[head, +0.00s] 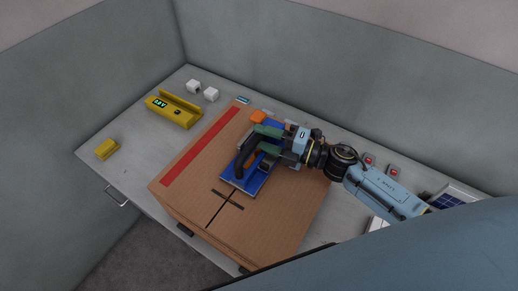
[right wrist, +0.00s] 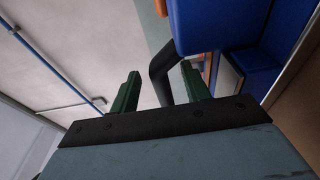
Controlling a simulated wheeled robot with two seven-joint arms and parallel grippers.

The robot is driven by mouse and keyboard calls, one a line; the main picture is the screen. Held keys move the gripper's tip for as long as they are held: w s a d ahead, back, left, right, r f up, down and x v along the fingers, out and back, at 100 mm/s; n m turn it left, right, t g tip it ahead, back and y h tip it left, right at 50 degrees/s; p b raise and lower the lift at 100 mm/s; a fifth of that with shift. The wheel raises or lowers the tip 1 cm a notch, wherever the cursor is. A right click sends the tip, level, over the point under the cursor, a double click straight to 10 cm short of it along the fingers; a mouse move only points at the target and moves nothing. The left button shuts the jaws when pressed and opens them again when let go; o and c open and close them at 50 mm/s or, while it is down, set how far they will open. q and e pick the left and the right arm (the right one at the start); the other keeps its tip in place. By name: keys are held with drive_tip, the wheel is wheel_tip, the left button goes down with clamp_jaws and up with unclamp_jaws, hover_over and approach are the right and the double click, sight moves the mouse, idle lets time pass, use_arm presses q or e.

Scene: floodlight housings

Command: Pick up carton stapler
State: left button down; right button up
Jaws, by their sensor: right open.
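The carton stapler (head: 243,180) is blue with a black curved handle (head: 243,160), and lies on top of a cardboard carton (head: 285,215) in the head view. My right gripper (head: 258,141) reaches over it from the right, its green fingers open near the handle. In the right wrist view the blue stapler body (right wrist: 212,25) is at the top, and the black handle (right wrist: 160,68) shows between the open fingertips (right wrist: 162,82). Whether either finger touches the handle I cannot tell. The gripper and wrist hide part of the stapler. My left gripper is not in view.
A red strip (head: 200,147) runs along the carton's left side. Grey walls close off the back.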

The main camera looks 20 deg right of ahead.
clamp_jaws()
drive_tip(key=shift+d, duration=0.1)
idle(1.2)
drive_tip(key=shift+w+r, duration=0.1)
drive_tip(key=shift+r, duration=0.1)
